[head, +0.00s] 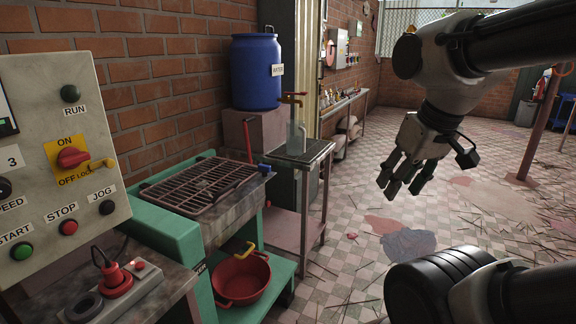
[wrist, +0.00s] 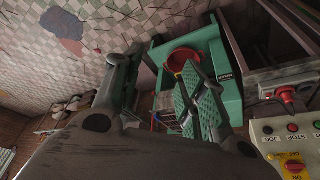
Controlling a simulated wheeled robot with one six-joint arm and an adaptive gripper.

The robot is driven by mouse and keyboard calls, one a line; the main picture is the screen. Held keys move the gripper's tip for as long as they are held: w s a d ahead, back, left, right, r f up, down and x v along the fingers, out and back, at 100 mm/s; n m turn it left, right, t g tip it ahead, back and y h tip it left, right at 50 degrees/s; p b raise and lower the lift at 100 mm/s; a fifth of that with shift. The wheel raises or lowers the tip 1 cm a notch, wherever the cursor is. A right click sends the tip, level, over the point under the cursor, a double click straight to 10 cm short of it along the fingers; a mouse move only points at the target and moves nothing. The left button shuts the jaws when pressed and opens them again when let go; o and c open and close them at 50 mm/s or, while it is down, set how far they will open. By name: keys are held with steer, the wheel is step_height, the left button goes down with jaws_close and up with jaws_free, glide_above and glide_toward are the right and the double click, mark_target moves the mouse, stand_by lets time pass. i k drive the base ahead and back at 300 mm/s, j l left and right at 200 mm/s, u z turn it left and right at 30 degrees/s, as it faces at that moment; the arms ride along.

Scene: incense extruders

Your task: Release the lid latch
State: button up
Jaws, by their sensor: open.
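The green machine (head: 165,230) stands at the left with a dark barred lid (head: 200,185) lying flat across its top. A blue piece (head: 265,169) sits at the lid's right end. A yellow handle (head: 246,250) shows lower on the machine's front, above a red basin (head: 240,280). I cannot tell which of these parts is the lid latch. My gripper (head: 404,182) is open and empty, raised over the floor well right of the machine, touching nothing. In the wrist view its spread fingers (wrist: 160,65) appear against the green machine (wrist: 225,70) and red basin (wrist: 182,60).
A control panel (head: 60,160) with knobs and buttons stands at the near left, and a red plug (head: 115,280) sits below it. A blue barrel (head: 256,72) and a small metal stand (head: 305,153) are behind the machine. The tiled floor (head: 350,260) is largely open.

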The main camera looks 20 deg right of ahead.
mark_target(264, 169)
steer(key=i+l, duration=0.2)
steer(key=i, duration=0.2)
steer(key=i+l, duration=0.15)
steer(key=i, duration=0.25)
steer(key=i+l, duration=0.2)
steer(key=i, duration=0.2)
